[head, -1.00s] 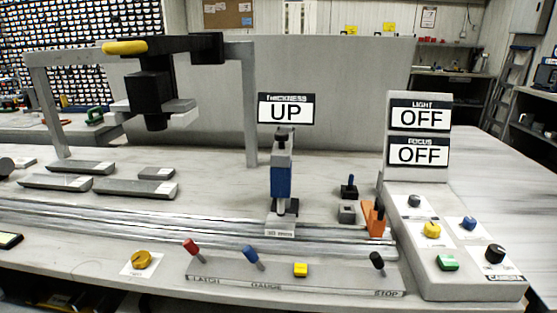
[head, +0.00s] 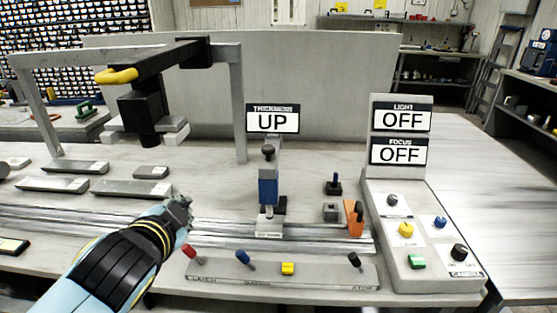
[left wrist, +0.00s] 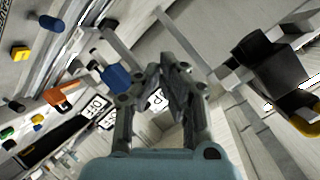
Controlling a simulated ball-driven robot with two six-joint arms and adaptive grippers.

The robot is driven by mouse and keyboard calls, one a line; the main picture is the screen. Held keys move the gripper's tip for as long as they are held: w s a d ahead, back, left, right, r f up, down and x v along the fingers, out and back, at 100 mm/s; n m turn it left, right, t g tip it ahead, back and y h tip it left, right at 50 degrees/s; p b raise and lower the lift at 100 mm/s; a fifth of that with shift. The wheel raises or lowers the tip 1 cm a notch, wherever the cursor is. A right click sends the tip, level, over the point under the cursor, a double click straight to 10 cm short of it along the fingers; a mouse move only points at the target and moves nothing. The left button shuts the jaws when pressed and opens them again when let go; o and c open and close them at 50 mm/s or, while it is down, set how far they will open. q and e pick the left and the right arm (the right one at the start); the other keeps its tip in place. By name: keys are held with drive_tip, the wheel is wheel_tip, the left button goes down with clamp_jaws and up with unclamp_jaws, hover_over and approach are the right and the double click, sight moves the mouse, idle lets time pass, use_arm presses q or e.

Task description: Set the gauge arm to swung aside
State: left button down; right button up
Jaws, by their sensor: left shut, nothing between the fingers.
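The thickness gauge (head: 268,190), a grey post with a blue body and black top, stands upright behind the rails; its blue body also shows in the left wrist view (left wrist: 117,77). The sign above it (head: 272,119) reads UP. On the front strip, a blue lever (head: 243,257) stands between a red lever (head: 191,252) and a yellow button (head: 287,268). I cannot tell which part is the gauge arm. My left gripper (head: 186,204) is shut and empty, above the rails, left of the gauge and apart from it. Its fingers show in the left wrist view (left wrist: 172,70).
An overhead black arm (head: 160,65) with a yellow handle hangs from a grey frame (head: 238,105). Grey bars (head: 66,184) lie at left. An orange block (head: 355,220) and a control panel (head: 425,290) stand at right; LIGHT and FOCUS read OFF. The rails right of my gripper are clear up to the gauge.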

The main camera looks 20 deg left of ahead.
sight(270, 152)
use_arm(q)
drive_tip(key=w+d+r+m+t+h, duration=0.25)
drive_tip(key=w+d+m+h, duration=0.2)
drive_tip(key=d+m, duration=0.25)
drive_tip(key=w+d+r+m+t+h, duration=0.1)
drive_tip(key=w+d+m+t+h, duration=0.25)
drive_tip(key=w+d+m, duration=0.35)
drive_tip(key=w+d, duration=0.3)
drive_tip(key=w, duration=0.5)
drive_tip(key=shift+n+h, duration=0.3)
drive_tip(key=a, duration=0.4)
drive_tip(key=shift+s+a+r+b, duration=0.1)
drive_tip(key=shift+s+a+b, duration=0.1)
drive_tip(key=shift+b, duration=0.2)
use_arm(e)
drive_tip(key=shift+a+f, duration=0.1)
drive_tip(key=shift+f, duration=0.25)
use_arm(q)
drive_tip(key=shift+s+a, duration=0.1)
use_arm(e)
drive_tip(key=shift+r, duration=0.1)
